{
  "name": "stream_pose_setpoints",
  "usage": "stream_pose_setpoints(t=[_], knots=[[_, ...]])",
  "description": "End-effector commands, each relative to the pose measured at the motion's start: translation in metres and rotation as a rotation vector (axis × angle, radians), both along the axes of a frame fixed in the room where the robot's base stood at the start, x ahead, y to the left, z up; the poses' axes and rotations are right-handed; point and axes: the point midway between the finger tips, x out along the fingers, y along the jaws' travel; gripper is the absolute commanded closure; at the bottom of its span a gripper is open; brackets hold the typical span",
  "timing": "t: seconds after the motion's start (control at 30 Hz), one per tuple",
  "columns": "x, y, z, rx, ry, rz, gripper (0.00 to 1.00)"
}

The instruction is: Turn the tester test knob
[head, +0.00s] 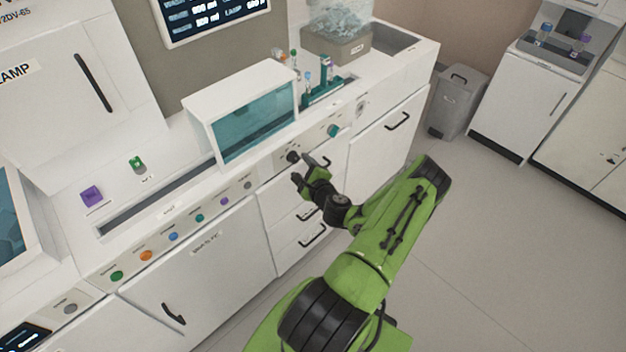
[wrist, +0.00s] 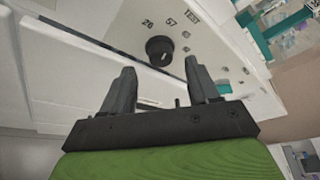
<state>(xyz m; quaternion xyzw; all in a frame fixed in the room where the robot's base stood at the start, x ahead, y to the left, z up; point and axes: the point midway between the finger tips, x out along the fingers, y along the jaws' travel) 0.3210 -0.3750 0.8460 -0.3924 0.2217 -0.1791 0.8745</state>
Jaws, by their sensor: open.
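The tester test knob (wrist: 160,49) is a round black dial on the white panel, with the numbers 26 and 57 and a "TEST" label beside it in the wrist view. In the head view the dark knob (head: 293,157) sits on the counter front, below the teal-windowed box. My gripper (head: 312,172) is just in front of the panel, near the knob. In the wrist view my gripper (wrist: 160,85) is open and empty, its two fingers apart. The knob appears beyond the fingertips, between them, and apart from them.
A teal knob (head: 333,131) is on the same panel to the right. Several coloured buttons run along the front to the left, including an orange one (head: 146,255). Drawers with black handles (head: 312,235) are below my gripper. The floor (head: 480,240) at right is clear.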

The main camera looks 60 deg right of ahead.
Motion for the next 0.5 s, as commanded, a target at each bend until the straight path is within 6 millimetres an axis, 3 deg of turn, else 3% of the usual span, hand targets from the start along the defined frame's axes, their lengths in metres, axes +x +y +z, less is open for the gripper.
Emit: stream_pose_setpoints(t=[0.3, 0.5], knots=[[-0.076, 0.043, 0.022, 0.009, -0.003, -0.007, 0.40], [-0.098, 0.057, 0.029, 0.003, -0.001, -0.003, 0.40]])
